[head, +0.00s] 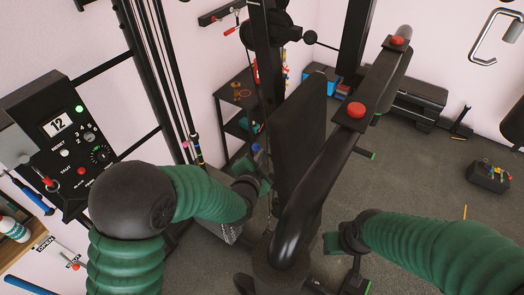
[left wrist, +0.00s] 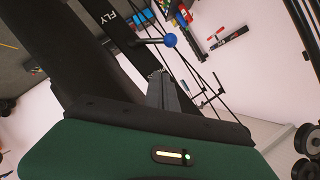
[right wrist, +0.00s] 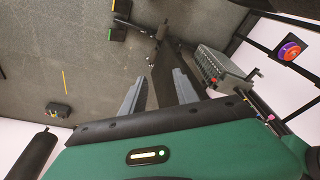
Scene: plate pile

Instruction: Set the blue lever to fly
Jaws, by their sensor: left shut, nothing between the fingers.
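The blue lever shows in the left wrist view as a blue ball knob (left wrist: 170,41) on a short dark rod. The rod comes out of a black upright (left wrist: 125,45), which carries the white word FLY above it. In the head view the small blue knob (head: 255,148) sits just above my left gripper (head: 266,186). My left gripper (left wrist: 160,76) is shut and empty, its fingertips just below the knob and apart from it. My right gripper (right wrist: 160,78) is open and empty, its fingers spread over the floor.
A black seat pad (head: 300,135) and a curved machine frame (head: 312,185) stand right of my left gripper. A black control box (head: 65,140) is at the left. A toolbox (head: 489,176) lies on the open grey floor at the right.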

